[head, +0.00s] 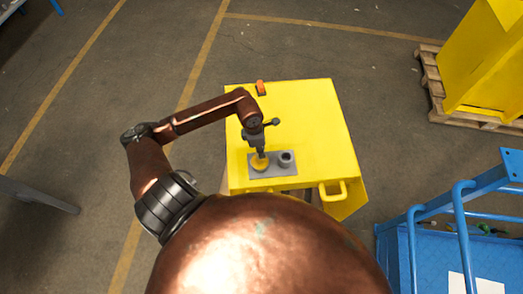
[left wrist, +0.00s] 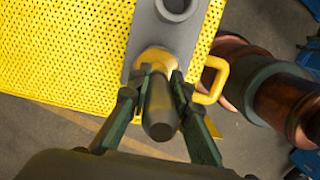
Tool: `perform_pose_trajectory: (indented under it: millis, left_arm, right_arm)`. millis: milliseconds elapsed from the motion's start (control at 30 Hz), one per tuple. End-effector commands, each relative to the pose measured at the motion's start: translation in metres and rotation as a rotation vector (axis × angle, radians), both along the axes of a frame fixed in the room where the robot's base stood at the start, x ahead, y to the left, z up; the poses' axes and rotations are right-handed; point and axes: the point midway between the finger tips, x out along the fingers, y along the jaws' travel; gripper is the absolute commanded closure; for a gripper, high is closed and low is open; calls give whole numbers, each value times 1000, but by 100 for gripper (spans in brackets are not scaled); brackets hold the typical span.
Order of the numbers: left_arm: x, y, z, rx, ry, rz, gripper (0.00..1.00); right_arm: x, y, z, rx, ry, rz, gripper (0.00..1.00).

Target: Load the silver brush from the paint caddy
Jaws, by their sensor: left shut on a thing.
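The paint caddy is a grey plate (head: 290,170) on the yellow cart top, holding a round yellow paint pot (head: 260,164) and a grey cup (head: 286,159). In the left wrist view the caddy plate (left wrist: 143,40) shows with the cup (left wrist: 176,8) and the yellow pot (left wrist: 157,57). My left gripper (head: 261,150) is over the yellow pot, pointing down. It is shut on the brush, whose dark grey handle (left wrist: 160,108) stands between the fingers (left wrist: 161,84). The brush's lower end is hidden, so I cannot tell whether it touches the paint. My right gripper is not in view.
The yellow cart top (head: 310,115) is mostly clear; a small orange item (head: 261,88) lies near its far edge. A yellow handle (head: 333,190) sticks out at the near side. A blue railed cart (head: 450,250) stands at right, a pallet (head: 440,95) behind it.

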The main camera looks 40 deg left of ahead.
Motion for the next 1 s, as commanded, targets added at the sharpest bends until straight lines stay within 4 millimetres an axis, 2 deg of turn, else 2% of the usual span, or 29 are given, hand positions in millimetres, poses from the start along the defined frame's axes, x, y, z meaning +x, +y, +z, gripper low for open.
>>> perform_pose_trajectory:
  millis: [700,1000]
  left_arm:
    - [1,0,57,1,-2,0,100]
    - [1,0,59,0,-1,0,100]
  right_arm:
    - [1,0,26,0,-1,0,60]
    - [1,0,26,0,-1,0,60]
